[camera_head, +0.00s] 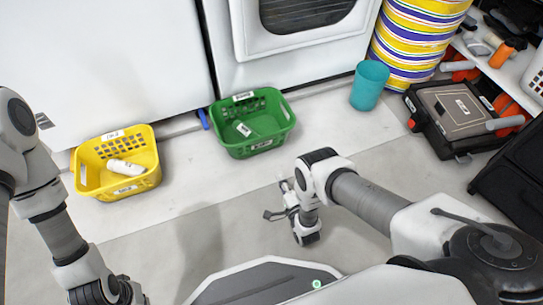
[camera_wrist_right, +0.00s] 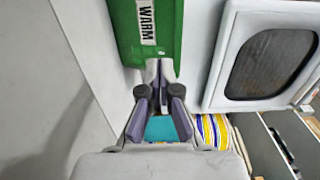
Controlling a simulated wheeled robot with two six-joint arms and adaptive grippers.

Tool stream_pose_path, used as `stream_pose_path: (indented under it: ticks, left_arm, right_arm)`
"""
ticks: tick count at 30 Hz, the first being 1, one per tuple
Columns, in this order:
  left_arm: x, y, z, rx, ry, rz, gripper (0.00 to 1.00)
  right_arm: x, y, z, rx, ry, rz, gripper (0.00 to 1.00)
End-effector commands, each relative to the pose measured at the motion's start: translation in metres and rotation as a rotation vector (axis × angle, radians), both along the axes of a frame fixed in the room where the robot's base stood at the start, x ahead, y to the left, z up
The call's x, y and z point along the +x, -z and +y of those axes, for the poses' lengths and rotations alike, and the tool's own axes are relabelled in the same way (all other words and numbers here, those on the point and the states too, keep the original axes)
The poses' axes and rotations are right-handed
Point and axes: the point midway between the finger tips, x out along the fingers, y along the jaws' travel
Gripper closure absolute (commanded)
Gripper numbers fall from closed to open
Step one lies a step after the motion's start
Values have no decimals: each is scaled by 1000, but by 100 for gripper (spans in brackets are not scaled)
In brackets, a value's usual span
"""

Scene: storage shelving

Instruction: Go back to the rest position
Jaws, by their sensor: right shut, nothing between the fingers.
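My right gripper (camera_head: 279,204) hangs over the grey floor in the head view, in front of the green basket (camera_head: 252,147) and apart from it. In the right wrist view the gripper (camera_wrist_right: 160,88) shows its purple-padded fingers; it is shut and empty.
A yellow basket (camera_head: 143,184) holds a white bottle (camera_head: 125,168). A teal cup (camera_head: 369,86) stands near striped yellow-and-blue containers (camera_head: 411,50). A black toolbox (camera_head: 452,121) is at the right. White appliances line the back. The floor between the baskets and my base is clear.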

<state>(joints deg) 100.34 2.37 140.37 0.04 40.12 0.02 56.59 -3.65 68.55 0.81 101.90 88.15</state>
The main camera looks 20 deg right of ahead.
Motion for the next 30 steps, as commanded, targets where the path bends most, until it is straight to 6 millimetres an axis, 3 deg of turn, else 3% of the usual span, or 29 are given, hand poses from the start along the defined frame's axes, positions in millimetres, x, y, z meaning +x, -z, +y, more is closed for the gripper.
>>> stream_pose_path:
  ticks: [11,14,17,21,23,26,29,30]
  left_arm:
    - [0,-2,0,0,1,1,100]
    - [0,-6,0,0,1,1,100]
    - [0,-12,0,0,1,1,100]
    - [0,-27,0,0,1,1,100]
    - [0,-34,0,0,1,1,100]
    - [0,-43,0,0,1,1,100]
    - [0,-53,0,0,1,1,100]
    - [0,-56,0,0,1,1,100]
  right_arm:
    - [5,-7,0,0,0,-13,100]
    - [27,-32,-2,-1,2,-55,100]
    - [59,-71,-6,-4,8,-116,100]
    - [96,-144,-20,-19,22,-138,100]
    - [103,-169,-28,-46,30,-74,100]
    - [93,-188,-40,-176,33,111,100]
    - [54,-193,-49,-380,-15,375,100]
    - [25,-192,-51,-482,-66,507,100]
